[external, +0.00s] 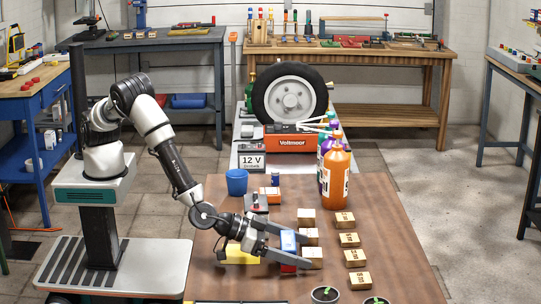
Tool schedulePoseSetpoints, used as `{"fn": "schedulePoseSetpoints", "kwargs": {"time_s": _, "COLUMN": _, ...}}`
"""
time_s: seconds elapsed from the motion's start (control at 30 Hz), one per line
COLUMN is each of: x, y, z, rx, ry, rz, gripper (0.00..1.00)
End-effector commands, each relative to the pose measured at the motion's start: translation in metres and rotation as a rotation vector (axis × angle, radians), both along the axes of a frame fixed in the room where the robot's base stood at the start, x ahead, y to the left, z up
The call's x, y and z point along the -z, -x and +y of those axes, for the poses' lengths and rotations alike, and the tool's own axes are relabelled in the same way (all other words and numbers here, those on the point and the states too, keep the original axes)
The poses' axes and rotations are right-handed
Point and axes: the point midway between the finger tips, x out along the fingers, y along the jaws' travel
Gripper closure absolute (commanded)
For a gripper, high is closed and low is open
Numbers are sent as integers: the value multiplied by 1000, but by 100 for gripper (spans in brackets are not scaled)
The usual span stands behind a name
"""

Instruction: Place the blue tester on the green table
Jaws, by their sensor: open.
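A small blue block-like thing (289,241), which looks like the blue tester, is on the brown wooden table (225,195). A red part shows at its lower end. My gripper (301,251) is low over this table with its fingers apart, one on the far side and one on the near side of the blue thing. I cannot tell whether the fingers touch it. No tabletop that is clearly green is in view.
Several small tan boxes (345,219) stand just right of my gripper. A yellow thing (240,254) lies beneath my wrist. A blue cup (236,182), orange bottle (336,176) and orange Voltmoor box (291,138) stand farther back. Two small pots (325,294) are at the near edge.

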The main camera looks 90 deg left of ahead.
Motion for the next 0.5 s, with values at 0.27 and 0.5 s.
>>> {"fn": "schedulePoseSetpoints", "kwargs": {"time_s": 0.27, "x": 4, "y": -12, "z": 0, "rx": 0, "ry": 1, "rz": 0, "gripper": 14}}
{"fn": "schedulePoseSetpoints", "kwargs": {"time_s": 0.5, "x": 4, "y": -12, "z": 0, "rx": 0, "ry": 1, "rz": 0, "gripper": 39}}
